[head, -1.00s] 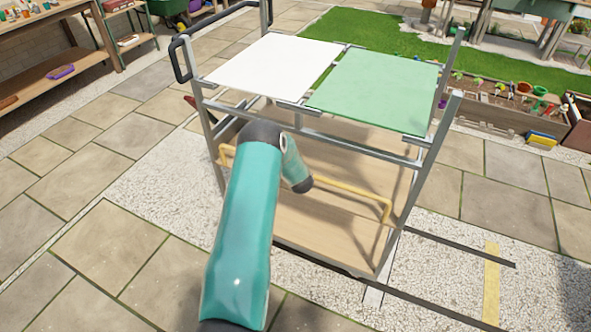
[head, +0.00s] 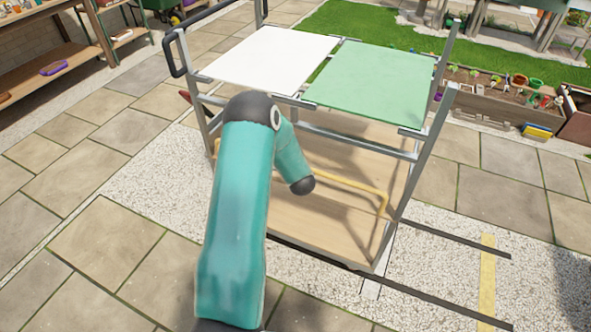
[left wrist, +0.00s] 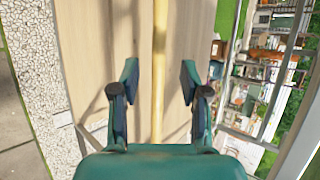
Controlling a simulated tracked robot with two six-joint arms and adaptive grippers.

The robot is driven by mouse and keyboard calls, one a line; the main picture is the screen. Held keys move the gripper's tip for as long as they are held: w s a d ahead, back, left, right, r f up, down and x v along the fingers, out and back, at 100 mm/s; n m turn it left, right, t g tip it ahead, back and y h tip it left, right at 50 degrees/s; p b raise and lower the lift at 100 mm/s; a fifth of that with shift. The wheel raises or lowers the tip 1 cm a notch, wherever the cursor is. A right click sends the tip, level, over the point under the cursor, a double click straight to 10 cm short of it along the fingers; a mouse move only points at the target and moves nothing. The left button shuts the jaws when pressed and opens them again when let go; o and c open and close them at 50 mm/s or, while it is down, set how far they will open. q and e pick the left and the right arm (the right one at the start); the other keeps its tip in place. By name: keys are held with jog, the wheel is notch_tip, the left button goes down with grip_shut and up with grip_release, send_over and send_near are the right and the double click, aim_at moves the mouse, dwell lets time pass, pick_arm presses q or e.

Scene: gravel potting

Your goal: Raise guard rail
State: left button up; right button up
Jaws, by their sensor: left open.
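The guard rail is a yellow bar (head: 345,184) hanging low across the near side of a grey-framed cart (head: 412,180), in front of its wooden lower deck. My teal arm crosses in front of the cart and covers part of the rail's left side. My left gripper (left wrist: 159,78) is open in the left wrist view. The yellow bar (left wrist: 160,35) runs lengthwise between its two fingers in the picture; I cannot tell whether it is at fingertip depth. The gripper itself cannot be made out in the head view. My right gripper is not in view.
A white panel (head: 270,58) and a green panel (head: 375,82) lie on the cart's top. Upright posts stand at its corners, with a black handle (head: 178,58) at the left. Paving and gravel around the cart are clear. A planter box (head: 485,95) stands behind right.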

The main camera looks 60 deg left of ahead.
pick_arm(q)
jog(key=shift+v, duration=1.75)
jog(key=w+d+f+m+t+h, duration=0.1)
jog(key=w+d+f+m+h, duration=0.15)
jog(key=d, duration=0.65)
jog(key=w+d+f+m+t+h, duration=0.1)
jog(key=w+d+f+h, duration=0.15)
jog(key=d, duration=0.65)
jog(key=w+d+f+m+h, duration=0.1)
jog(key=w+d+f+h, duration=0.15)
jog(key=d, duration=0.65)
jog(key=s+d+f+n+g+h+p, duration=0.1)
jog(key=s+d+f+n+h, duration=0.15)
jog(key=d, duration=0.55)
jog(key=s+d+f+n+g+h, duration=0.1)
jog(key=s+d, duration=0.3)
jog(key=d, duration=0.3)
jog(key=s+d+n+g+h, duration=0.2)
jog(key=s+d+n, duration=0.4)
jog(key=s+n, duration=0.4)
jog(key=shift+s+d+f+n+g+h, duration=0.2)
jog(key=shift+d+n+g+h, duration=0.1)
jog(key=shift+n+g, duration=0.5)
